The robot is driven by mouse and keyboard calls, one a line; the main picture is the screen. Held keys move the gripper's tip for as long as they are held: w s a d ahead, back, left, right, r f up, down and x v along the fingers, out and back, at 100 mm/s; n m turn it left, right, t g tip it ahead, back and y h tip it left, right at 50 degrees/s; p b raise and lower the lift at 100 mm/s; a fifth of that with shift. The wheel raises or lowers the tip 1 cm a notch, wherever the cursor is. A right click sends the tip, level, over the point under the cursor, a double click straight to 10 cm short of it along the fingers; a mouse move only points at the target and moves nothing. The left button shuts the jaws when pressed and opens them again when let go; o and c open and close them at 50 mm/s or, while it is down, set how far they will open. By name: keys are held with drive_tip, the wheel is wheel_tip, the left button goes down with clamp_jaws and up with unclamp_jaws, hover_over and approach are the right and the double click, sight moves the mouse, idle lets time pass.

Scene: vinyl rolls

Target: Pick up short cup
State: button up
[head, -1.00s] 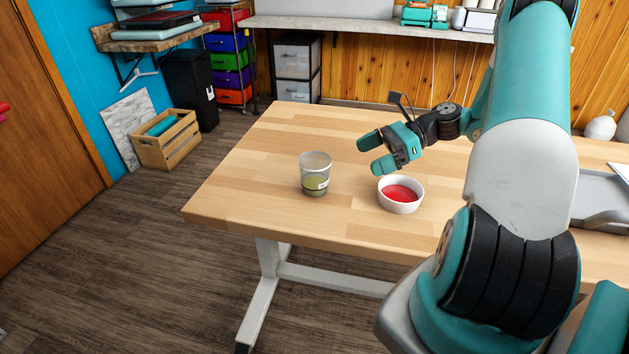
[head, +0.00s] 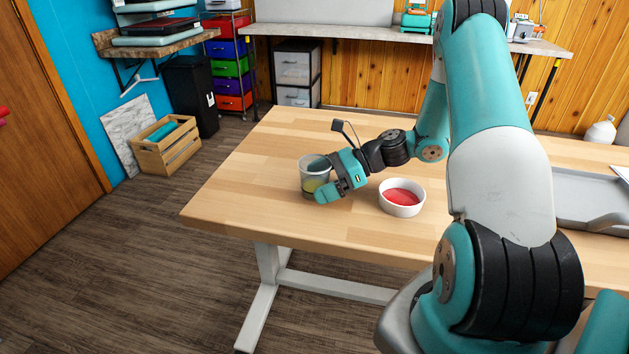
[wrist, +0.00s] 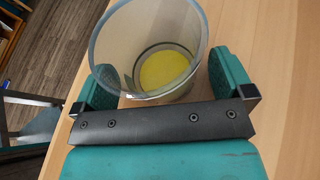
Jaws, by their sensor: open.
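The short cup (head: 308,177) is a clear cup with yellow-green contents, upright on the wooden table (head: 240,200) near its left end. In the wrist view the cup (wrist: 150,45) shows its open rim and a yellow disc at the bottom. My gripper (head: 320,180) is open at the cup, coming from the right. In the wrist view the fingers of my gripper (wrist: 165,85) stand on both sides of the cup, with some gap visible at the right finger. Part of the cup is hidden behind the gripper in the head view.
A white bowl (head: 402,207) with red contents stands just right of my gripper. A grey tray (head: 580,198) lies further right on the table. The table's left edge is close to the cup, and the tabletop behind it is clear.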

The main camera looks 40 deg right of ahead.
drive_tip(key=c, duration=1)
